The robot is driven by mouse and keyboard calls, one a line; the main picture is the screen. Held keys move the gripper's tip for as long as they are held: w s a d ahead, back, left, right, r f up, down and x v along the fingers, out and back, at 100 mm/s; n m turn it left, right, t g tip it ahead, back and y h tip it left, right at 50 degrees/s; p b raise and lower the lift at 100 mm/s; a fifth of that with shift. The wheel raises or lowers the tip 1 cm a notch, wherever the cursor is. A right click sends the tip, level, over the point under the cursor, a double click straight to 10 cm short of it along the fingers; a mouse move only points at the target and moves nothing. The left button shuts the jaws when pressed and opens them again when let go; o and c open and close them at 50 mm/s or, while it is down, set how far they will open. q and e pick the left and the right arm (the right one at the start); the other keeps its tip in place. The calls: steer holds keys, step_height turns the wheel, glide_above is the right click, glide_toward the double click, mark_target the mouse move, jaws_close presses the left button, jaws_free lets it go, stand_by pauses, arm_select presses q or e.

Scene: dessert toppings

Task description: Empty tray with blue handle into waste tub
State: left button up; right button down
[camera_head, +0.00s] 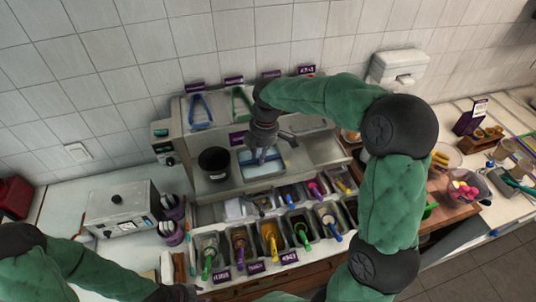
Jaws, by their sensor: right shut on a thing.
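My right gripper (264,148) reaches down over the steel counter from the upper right and is shut at a shallow pale-blue and white tray (262,171). Its fingers hide most of the grip point, so the blue handle cannot be made out clearly. A black round tub (215,162), apparently the waste tub, stands just left of the tray on the same steel shelf. Its inside is dark and its contents cannot be told. My left arm lies at the lower left, with a dark end (176,293) at the bottom edge; its fingers cannot be made out.
Several topping bins with coloured scoops (269,232) fill the front of the steel counter. Blue tongs (201,112) and green tongs (242,103) are at the back. A white box (120,208) stands left, and a wooden board with a pink-filled bowl (463,190) right.

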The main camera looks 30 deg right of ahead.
steer(key=w+a+p, duration=0.1)
steer(key=w+a, duration=0.1)
steer(key=a, duration=0.4)
steer(key=w+a+r+p, duration=0.1)
steer(key=w+a, duration=0.2)
steer(key=a, duration=0.4)
steer(key=shift+w+r, duration=0.3)
stand_by(0.3)
steer(key=shift+a, duration=0.1)
steer(key=shift+p, duration=0.3)
steer(key=w+a+f+m+p, duration=0.1)
steer(key=w+a+m+p, duration=0.1)
steer(key=w+m+p, duration=0.2)
steer(key=w+a+f+m+t+p, duration=0.1)
steer(key=w+a+m+p, duration=0.2)
steer(key=w+m, duration=0.4)
steer(key=shift+w+a+f+m+h+p, duration=0.15)
steer(key=shift+w+a+m+h+p, duration=0.2)
steer(key=shift+m+p, duration=0.25)
steer(key=shift+d+f, duration=0.1)
